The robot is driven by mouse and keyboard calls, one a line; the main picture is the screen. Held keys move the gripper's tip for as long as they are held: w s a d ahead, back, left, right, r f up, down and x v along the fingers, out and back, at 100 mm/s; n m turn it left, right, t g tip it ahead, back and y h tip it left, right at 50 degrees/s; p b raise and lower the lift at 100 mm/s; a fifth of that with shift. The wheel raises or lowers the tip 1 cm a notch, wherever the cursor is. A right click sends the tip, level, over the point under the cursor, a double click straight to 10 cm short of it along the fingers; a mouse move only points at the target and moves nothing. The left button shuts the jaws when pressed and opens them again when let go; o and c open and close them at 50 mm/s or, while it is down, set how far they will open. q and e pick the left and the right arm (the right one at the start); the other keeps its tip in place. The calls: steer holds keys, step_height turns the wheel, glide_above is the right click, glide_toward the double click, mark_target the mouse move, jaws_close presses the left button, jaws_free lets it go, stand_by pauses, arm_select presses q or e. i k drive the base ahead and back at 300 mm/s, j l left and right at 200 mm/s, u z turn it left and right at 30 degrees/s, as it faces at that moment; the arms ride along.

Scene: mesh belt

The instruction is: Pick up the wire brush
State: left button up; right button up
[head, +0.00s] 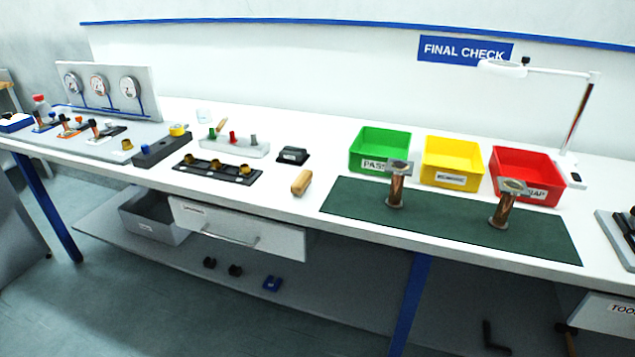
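A short tan wooden piece (301,182) lies on the white bench top, left of the green mat and near the front edge. It looks like the wire brush, but its bristles cannot be made out. A thin tan handle (221,126) also sticks up from the white holder (235,147) farther back, and I cannot tell what tool it belongs to. Neither of my grippers is in view, and nothing is seen touching the wooden piece.
Near the wooden piece are a small black box (292,155) and a black tray of brass parts (217,171). Two copper-coloured parts (396,188) stand on the green mat (450,222). Green (378,150), yellow (453,160) and red (527,175) bins stand behind.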

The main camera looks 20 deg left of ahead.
mark_target(300, 185)
steer(key=i+j+z, duration=0.1)
steer(key=j, duration=0.3)
steer(key=i+j+z, duration=0.15)
steer(key=j, duration=0.25)
steer(key=j+z, duration=0.1)
steer(key=j, duration=0.35)
